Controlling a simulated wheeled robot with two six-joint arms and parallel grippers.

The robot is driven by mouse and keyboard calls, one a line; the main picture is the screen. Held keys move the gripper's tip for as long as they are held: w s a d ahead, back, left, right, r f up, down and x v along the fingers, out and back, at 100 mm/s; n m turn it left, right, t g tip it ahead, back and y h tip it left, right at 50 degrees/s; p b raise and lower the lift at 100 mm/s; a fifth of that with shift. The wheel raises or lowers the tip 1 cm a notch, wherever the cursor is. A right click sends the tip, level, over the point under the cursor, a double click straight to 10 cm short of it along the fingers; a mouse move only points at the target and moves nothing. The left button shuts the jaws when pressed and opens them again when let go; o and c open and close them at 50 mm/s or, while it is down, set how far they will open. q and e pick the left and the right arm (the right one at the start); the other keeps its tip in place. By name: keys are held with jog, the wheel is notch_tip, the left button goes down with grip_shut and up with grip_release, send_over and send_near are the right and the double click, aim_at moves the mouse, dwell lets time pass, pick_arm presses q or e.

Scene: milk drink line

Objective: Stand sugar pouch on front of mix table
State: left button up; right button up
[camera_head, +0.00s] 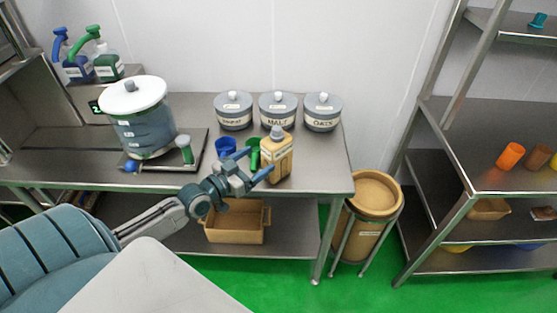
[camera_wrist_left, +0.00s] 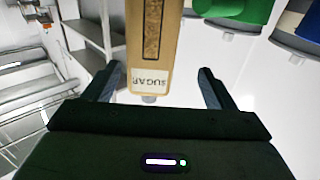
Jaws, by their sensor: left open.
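The tan sugar pouch (camera_head: 277,160), with a grey cap, stands upright near the front right edge of the steel mix table (camera_head: 325,178). In the left wrist view the sugar pouch (camera_wrist_left: 152,50) appears upside down, with its SUGAR label readable and its cap towards me. My left gripper (camera_head: 255,165) is open beside the pouch, on its left in the head view. In the left wrist view the fingers of my left gripper (camera_wrist_left: 158,72) are spread apart, with gaps on both sides of the pouch. My right gripper is not in view.
Several lidded grey canisters, including MALT (camera_head: 278,109), line the back. A large white-lidded vessel (camera_head: 143,125) stands left. A tan bin (camera_head: 370,205) is right of the table.

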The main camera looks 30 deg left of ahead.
aim_at(265, 157)
pick_arm(q)
jog(key=shift+w+d+f, duration=0.1)
jog(key=shift+w+d, duration=0.1)
jog(key=shift+w, duration=0.45)
jog(key=shift+w+d+b, duration=0.15)
jog(key=shift+w+b, duration=0.15)
jog(key=shift+w, duration=0.05)
jog(key=shift+w+d, duration=0.25)
jog(key=shift+w, duration=0.1)
jog(key=shift+w+d+b, duration=0.2)
jog(key=shift+w+b, duration=0.1)
jog(key=shift+w, duration=0.05)
jog(key=x, duration=0.3)
jog(key=shift+w+d, duration=0.1)
jog(key=shift+d, duration=0.1)
jog(key=shift+w+d, duration=0.1)
jog(key=shift+w, duration=0.3)
jog(key=shift+s, duration=0.1)
jog(key=c, duration=1.4)
jog(key=shift+r, duration=0.25)
jog(key=shift+c, duration=1)
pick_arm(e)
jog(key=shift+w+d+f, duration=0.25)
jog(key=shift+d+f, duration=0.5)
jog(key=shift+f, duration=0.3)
pick_arm(q)
jog(key=shift+r, duration=0.1)
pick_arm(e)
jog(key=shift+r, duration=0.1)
